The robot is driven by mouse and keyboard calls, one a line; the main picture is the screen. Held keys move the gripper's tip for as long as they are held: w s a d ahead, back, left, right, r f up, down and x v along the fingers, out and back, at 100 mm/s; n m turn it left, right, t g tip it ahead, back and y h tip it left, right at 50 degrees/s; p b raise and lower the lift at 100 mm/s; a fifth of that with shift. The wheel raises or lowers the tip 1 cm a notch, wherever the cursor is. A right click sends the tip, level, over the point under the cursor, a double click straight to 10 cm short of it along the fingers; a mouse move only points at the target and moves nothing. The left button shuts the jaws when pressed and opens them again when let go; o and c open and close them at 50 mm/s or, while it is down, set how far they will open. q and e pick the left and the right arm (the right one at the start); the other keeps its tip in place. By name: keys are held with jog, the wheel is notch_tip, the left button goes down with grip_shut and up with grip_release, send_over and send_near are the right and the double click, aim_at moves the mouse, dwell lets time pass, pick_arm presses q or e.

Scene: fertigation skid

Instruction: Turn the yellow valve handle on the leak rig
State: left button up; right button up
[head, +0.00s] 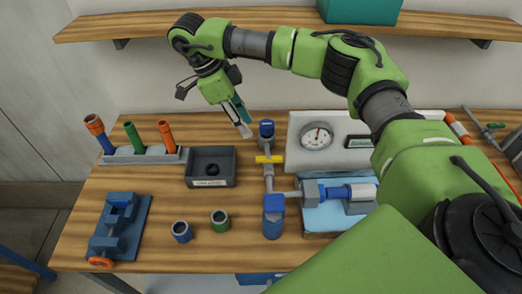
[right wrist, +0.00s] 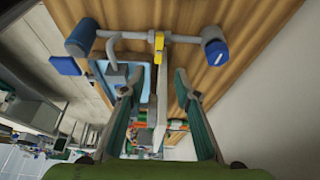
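The yellow valve handle (head: 269,159) lies crosswise on the grey vertical pipe of the leak rig (head: 269,180), between a blue-capped top end (head: 266,128) and a blue lower fitting (head: 273,220). My right gripper (head: 242,124) hangs above the table, up and left of the handle in the head view, apart from it. In the right wrist view its two fingers (right wrist: 159,78) are spread with nothing held. The yellow handle (right wrist: 159,41) shows beyond the gap between the fingertips. My left gripper is in neither view.
A dark tray (head: 190,181) and a rack (head: 115,157) of coloured tubes stand left of the rig. A white gauge panel (head: 345,158) stands to the right. A shelf (head: 170,23) runs overhead.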

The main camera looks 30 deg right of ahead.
aim_at(266, 158)
jog(key=p+x, duration=0.4)
jog(key=x, duration=0.8)
jog(key=shift+s+a, duration=0.1)
jog(key=shift+a, duration=0.05)
jog(key=shift+d+f, duration=0.2)
jog(key=shift+f, duration=0.4)
grip_shut()
